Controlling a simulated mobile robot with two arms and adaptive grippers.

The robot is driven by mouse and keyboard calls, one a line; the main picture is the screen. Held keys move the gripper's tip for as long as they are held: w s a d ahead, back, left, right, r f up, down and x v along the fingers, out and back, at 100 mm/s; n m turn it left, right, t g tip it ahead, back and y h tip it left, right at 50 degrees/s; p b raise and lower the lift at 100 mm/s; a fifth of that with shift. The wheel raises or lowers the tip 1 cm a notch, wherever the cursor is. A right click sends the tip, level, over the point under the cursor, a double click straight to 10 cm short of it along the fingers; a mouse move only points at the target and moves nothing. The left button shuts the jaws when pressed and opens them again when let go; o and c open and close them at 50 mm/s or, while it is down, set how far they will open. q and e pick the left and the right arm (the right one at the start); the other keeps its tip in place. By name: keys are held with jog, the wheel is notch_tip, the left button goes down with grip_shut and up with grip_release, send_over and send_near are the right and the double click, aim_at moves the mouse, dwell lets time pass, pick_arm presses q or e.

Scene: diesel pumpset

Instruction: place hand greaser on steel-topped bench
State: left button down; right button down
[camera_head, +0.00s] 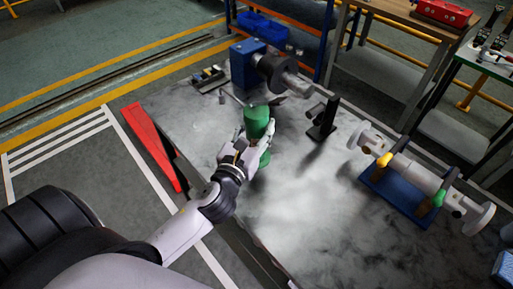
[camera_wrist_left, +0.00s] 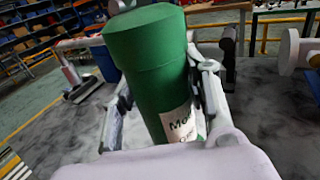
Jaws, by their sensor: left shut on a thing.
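A green cylinder with a white, partly covered label (camera_wrist_left: 178,122), which I take to be the hand greaser, is in my left gripper (camera_head: 250,145). In the head view the cylinder's green top (camera_head: 259,119) stands out above the fingers. In the left wrist view the gripper (camera_wrist_left: 165,105) has one finger on each side of it, shut on it. My right gripper is not in view.
A blue vise-like block (camera_head: 243,62) and small tools (camera_head: 208,78) are at the back. A black stand (camera_head: 323,120) is right of my gripper. A blue cradle (camera_head: 395,195) carries a pale shaft at right. The middle and front of the top are clear. A red strip (camera_head: 150,145) lies left.

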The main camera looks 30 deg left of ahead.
pick_arm(q)
jog(key=shift+f+b, duration=1.05)
jog(key=shift+f, duration=2)
jog(key=shift+f, duration=0.1)
jog(key=c, duration=0.9)
grip_release()
jog(key=shift+f, duration=0.15)
jog(key=shift+s+d+b, duration=0.3)
jog(key=shift+s+b, duration=0.4)
jog(key=shift+s, duration=1.3)
jog(key=shift+s+d+b, duration=0.25)
jog(key=shift+s+b, duration=0.5)
jog(key=shift+s, duration=1.25)
jog(key=shift+s+d+b, duration=0.3)
jog(key=shift+s+b, duration=0.4)
jog(key=shift+s, duration=1.3)
